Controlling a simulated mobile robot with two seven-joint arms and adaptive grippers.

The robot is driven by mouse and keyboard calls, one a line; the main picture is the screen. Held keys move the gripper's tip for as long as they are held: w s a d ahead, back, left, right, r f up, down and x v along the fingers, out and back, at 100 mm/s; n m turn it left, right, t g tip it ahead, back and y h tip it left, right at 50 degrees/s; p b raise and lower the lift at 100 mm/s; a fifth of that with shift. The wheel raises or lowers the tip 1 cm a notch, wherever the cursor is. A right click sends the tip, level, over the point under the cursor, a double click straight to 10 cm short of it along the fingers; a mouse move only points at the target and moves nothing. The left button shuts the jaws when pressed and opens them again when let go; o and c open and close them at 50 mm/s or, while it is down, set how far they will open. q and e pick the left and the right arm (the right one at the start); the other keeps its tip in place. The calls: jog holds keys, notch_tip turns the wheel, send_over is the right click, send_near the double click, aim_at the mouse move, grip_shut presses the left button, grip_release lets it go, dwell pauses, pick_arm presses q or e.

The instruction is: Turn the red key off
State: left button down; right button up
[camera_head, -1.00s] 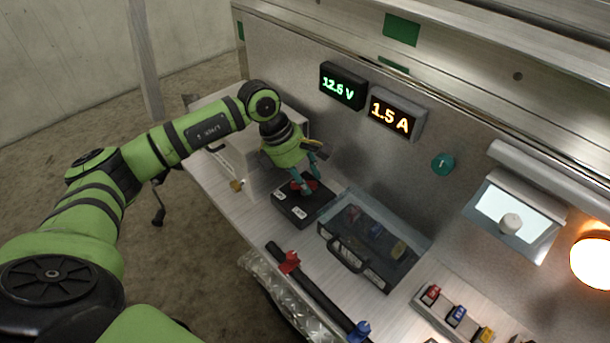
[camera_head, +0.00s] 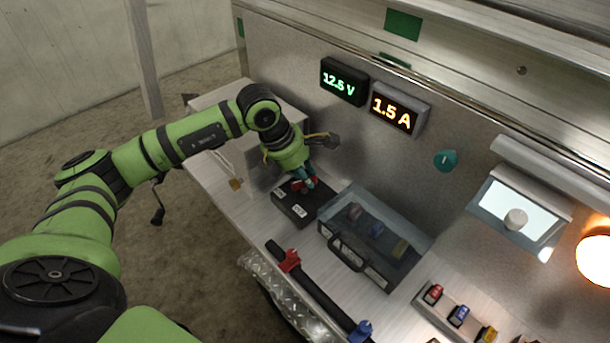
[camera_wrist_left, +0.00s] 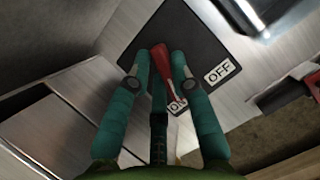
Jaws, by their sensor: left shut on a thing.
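The red key (camera_head: 309,183) is on a black switch box (camera_head: 291,211) on the bench, partly covered by my left gripper (camera_head: 303,181). In the left wrist view the red key (camera_wrist_left: 162,62) lies between the teal fingers of my left gripper (camera_wrist_left: 161,70), which is shut on it. The key's narrow end lies over the ON label (camera_wrist_left: 177,106), partly hiding it. The OFF label (camera_wrist_left: 219,71) is clear of the key, to its right. My right gripper is not in view.
A clear-lidded case (camera_head: 375,240) stands just right of the switch box. A black bar with a red clamp (camera_head: 290,260) runs along the front edge. A white box (camera_head: 262,128) stands behind my left wrist. Wall displays read 12.5 V (camera_head: 342,82) and 1.5 A (camera_head: 398,109).

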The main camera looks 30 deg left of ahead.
pick_arm(q)
jog(key=n+y+b, duration=0.1)
jog(key=n, duration=0.2)
jog(key=n+y+b, duration=0.1)
jog(key=n+b, duration=0.1)
jog(key=n, duration=0.2)
jog(key=n+y+b, duration=0.1)
jog(key=n+y, duration=0.1)
jog(key=n, duration=0.1)
jog(key=shift+s+a+n+t, duration=0.15)
jog(key=shift+n+t, duration=0.15)
jog(key=shift+t, duration=0.1)
jog(key=shift+n+b, duration=0.3)
jog(key=shift+b, duration=0.05)
jog(key=shift+n, duration=0.3)
jog(key=shift+s+n+y, duration=0.1)
jog(key=shift+n+y, duration=0.3)
jog(key=shift+n, duration=0.2)
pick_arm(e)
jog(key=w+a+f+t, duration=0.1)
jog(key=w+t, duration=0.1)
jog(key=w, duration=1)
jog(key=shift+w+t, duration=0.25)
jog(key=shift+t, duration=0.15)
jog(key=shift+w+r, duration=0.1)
pick_arm(q)
jog(key=c, duration=1.1)
grip_release()
